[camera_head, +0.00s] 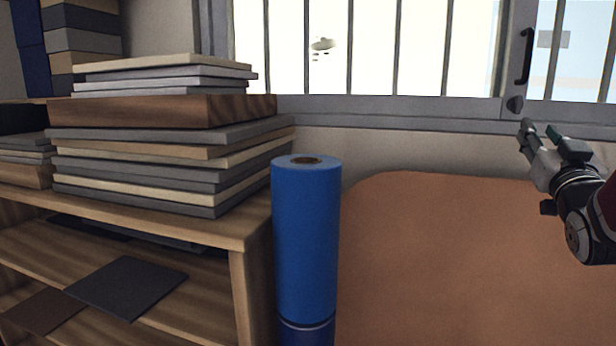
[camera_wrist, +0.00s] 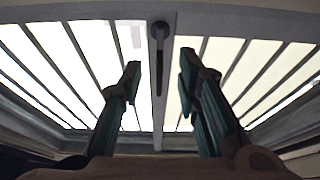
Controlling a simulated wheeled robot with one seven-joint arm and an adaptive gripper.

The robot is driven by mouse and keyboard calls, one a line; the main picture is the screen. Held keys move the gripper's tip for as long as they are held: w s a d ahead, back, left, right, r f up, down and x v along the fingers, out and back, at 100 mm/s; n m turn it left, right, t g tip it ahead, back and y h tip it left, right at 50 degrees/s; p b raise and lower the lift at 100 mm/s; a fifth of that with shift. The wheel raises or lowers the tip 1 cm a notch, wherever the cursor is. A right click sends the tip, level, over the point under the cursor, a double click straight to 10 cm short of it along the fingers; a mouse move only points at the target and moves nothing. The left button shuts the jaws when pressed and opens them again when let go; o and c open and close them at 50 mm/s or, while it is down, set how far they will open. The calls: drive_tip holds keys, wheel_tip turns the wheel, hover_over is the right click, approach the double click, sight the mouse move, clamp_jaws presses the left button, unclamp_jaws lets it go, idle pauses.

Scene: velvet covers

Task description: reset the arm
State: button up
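My gripper (camera_head: 541,138) is at the right of the head view, raised above the brown upholstered surface and in front of the barred window. In the wrist view my gripper (camera_wrist: 160,80) shows two dark green fingers standing well apart with nothing between them. The gripper is open and empty. Behind the gap between the fingers is the window's dark handle (camera_wrist: 158,55). No object touches the fingers.
A wooden shelf (camera_head: 250,290) at left carries a tall stack of boards (camera_head: 150,170). A blue roll (camera_head: 306,235) stands upright beside it. A brown upholstered surface (camera_head: 430,270) fills the lower right. The barred window (camera_head: 370,50) spans the back.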

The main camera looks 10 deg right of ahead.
drive_tip(key=w+a+f+n+g+y, duration=0.1)
drive_tip(key=a+f+g+y, duration=0.3)
drive_tip(key=a, duration=0.5)
drive_tip(key=a+f+n+g+y, duration=0.1)
drive_tip(key=a+f+g+y, duration=0.1)
drive_tip(key=a+f, duration=0.5)
drive_tip(key=s+a+f+n+g+y, duration=0.2)
drive_tip(key=s+a+f+g, duration=0.1)
drive_tip(key=s+a, duration=0.5)
drive_tip(key=s+a+f+n+g+y, duration=0.2)
drive_tip(key=s+a+f+g+y, duration=0.1)
drive_tip(key=s+a, duration=0.6)
wheel_tip(320, 180, down, 2)
drive_tip(key=a+g, duration=0.1)
drive_tip(key=a, duration=0.1)
drive_tip(key=shift+s+a+f+g+y, duration=0.15)
drive_tip(key=shift+a+f+g+y, duration=0.15)
drive_tip(key=shift+a, duration=0.1)
drive_tip(key=shift+a, duration=0.15)
